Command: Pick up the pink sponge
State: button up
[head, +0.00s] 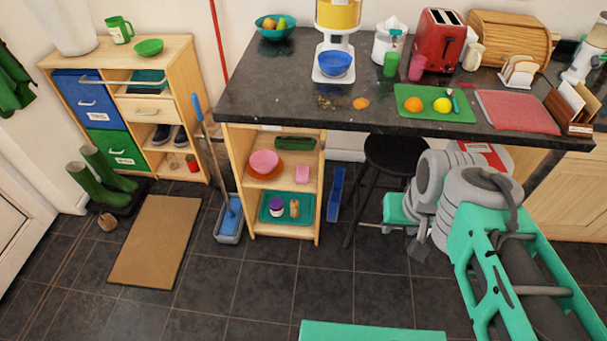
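A small pink block that looks like the sponge (302,174) sits on the upper shelf of the open wooden shelf unit (250,200) under the counter. It is to the right of a pink bowl (264,162) on an orange plate and in front of a dark green item. My gripper (416,246) hangs at the right, in front of the black stool, well to the right of the sponge and apart from it. Its fingers are small and partly hidden by my arm, so I cannot tell whether they are open.
A teal tray (285,210) with jars is on the lower shelf. A black stool (396,158) and a blue upright item (336,194) stand right of the unit; a mop bucket (229,222) stands left. The dark counter (290,95) overhangs the unit. Tiled floor in front is clear.

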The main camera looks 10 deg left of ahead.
aim_at(302, 173)
jog(key=z, duration=0.6)
jog(key=i, duration=1.25)
jog(key=u, duration=3.9)
